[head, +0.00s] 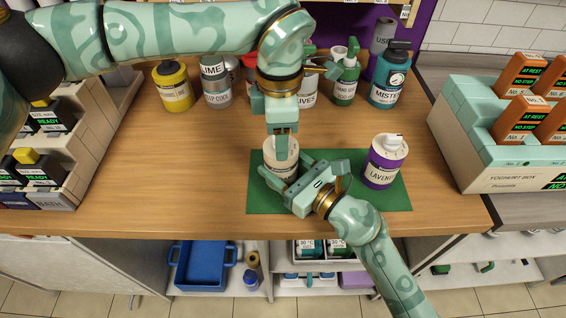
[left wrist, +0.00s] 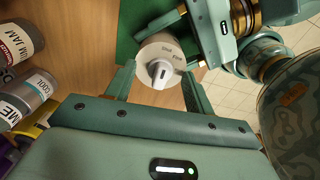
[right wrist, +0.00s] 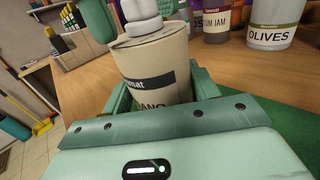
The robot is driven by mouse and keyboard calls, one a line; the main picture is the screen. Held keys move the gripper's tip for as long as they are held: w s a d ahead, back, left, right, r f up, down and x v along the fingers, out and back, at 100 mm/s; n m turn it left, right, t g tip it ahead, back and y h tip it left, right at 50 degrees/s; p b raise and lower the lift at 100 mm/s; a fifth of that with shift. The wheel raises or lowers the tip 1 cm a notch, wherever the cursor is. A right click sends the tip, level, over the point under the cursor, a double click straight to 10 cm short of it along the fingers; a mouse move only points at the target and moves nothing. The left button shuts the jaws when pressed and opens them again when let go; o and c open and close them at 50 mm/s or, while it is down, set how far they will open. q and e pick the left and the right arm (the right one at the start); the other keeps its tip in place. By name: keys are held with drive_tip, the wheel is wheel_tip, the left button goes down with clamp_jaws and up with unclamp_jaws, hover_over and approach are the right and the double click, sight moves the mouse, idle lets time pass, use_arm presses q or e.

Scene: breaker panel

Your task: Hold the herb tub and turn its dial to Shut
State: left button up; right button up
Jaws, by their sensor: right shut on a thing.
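The herb tub is a cream cylinder (head: 272,163) with a dark label band, standing at the green mat (head: 260,201). In the right wrist view the tub (right wrist: 160,62) sits between my right gripper's fingers, its label partly hidden. My right gripper (head: 283,180) is shut on the tub's body. My left gripper (head: 282,155) points down over the lid. Its fingers stand apart on either side of the dial, seemingly not touching it.
A purple-labelled lavender tub (head: 384,162) stands on the mat to the right. Several bottles and jars, including a yellow one (head: 174,87) and a teal one (head: 388,78), line the back. Racks flank the counter, the yoghurt box (head: 470,165) at right. The counter's front left (head: 170,200) is clear.

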use_arm(q)
drive_tip(key=shift+r, duration=3)
use_arm(e)
drive_tip(key=o, duration=1.2)
drive_tip(key=shift+s, duration=0.1)
